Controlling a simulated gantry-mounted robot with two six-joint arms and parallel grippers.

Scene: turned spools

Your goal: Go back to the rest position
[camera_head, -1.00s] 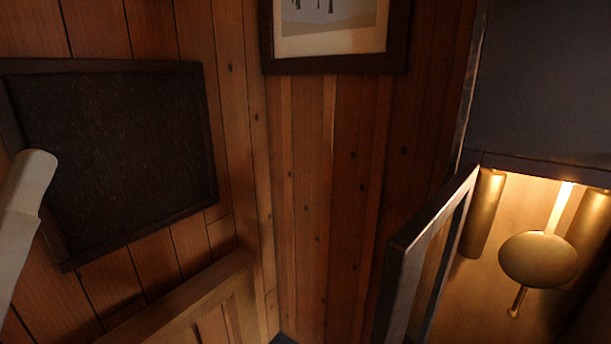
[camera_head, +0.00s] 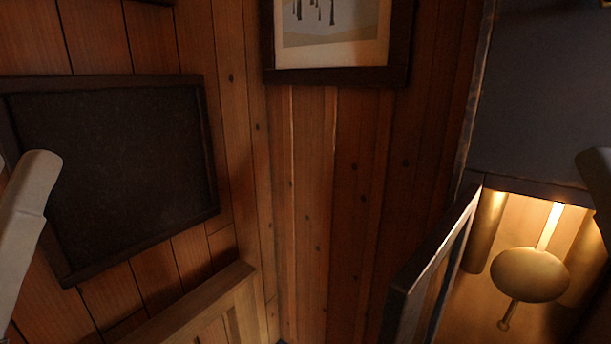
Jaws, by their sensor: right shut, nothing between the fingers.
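A pale link of my left arm stands at the left edge, in front of a dark panel. My left gripper is out of view.
A framed dark panel (camera_head: 115,180) hangs on the plank wall at left. A framed picture (camera_head: 335,76) hangs in the middle. At right, a dark case (camera_head: 530,100) has an open door (camera_head: 408,270), with brass cylinders and a brass disc (camera_head: 530,274) inside. The middle is free.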

